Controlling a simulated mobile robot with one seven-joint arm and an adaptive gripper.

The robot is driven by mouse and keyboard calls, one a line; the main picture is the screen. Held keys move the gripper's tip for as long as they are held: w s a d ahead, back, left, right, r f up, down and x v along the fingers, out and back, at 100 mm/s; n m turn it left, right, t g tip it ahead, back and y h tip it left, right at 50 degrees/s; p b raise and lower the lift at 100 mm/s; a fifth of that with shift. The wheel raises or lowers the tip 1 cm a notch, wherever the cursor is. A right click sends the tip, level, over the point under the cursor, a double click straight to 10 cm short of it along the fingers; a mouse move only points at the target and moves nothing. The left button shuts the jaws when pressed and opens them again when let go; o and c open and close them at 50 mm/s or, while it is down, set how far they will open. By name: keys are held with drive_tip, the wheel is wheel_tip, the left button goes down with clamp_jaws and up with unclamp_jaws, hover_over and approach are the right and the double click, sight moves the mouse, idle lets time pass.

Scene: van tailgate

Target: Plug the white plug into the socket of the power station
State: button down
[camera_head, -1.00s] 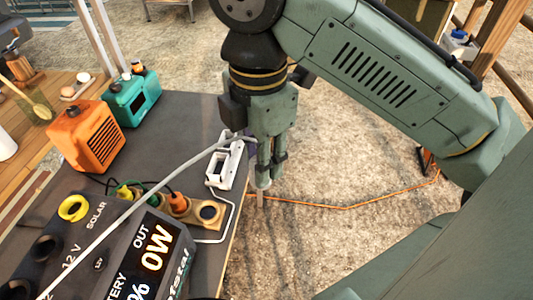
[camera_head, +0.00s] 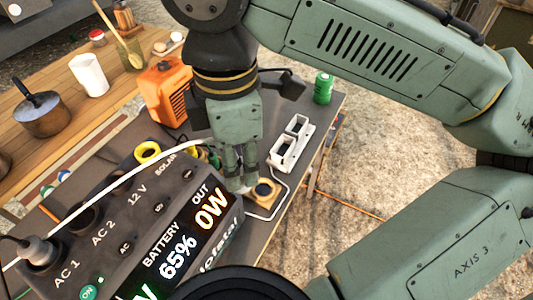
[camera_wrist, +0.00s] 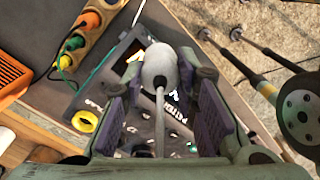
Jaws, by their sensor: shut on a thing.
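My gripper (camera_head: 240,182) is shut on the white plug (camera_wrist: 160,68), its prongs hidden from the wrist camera. In the head view the plug (camera_head: 246,186) shows low between the fingers, near the right end of the power station (camera_head: 128,238). A pale cable (camera_head: 100,195) runs from near the gripper to the lower left. The power station has labelled sockets AC 1, AC 2 and 12 V, and a lit display. The AC 2 socket (camera_head: 84,219) looks dark and empty. In the wrist view the power station (camera_wrist: 125,60) lies partly behind the plug.
A white power strip (camera_head: 291,145), a green can (camera_head: 323,88) and an orange box (camera_head: 165,92) stand behind the power station. A yellow ring (camera_head: 147,152) stands up from the station.

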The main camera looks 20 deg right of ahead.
drive_tip(key=w+a, duration=0.2)
drive_tip(key=a, duration=1.2)
drive_tip(key=w+a, duration=0.2)
drive_tip(key=a, duration=1.1)
drive_tip(key=shift+w+a, duration=0.15)
drive_tip(key=shift+a, duration=0.25)
drive_tip(key=shift+f, duration=0.1)
drive_tip(key=shift+f+b, duration=0.5)
drive_tip(key=shift+f, duration=0.5)
drive_tip(key=shift+f, duration=0.2)
drive_tip(key=shift+f+b, duration=0.3)
drive_tip(key=shift+f, duration=1.1)
drive_tip(key=c, duration=1.2)
unclamp_jaws()
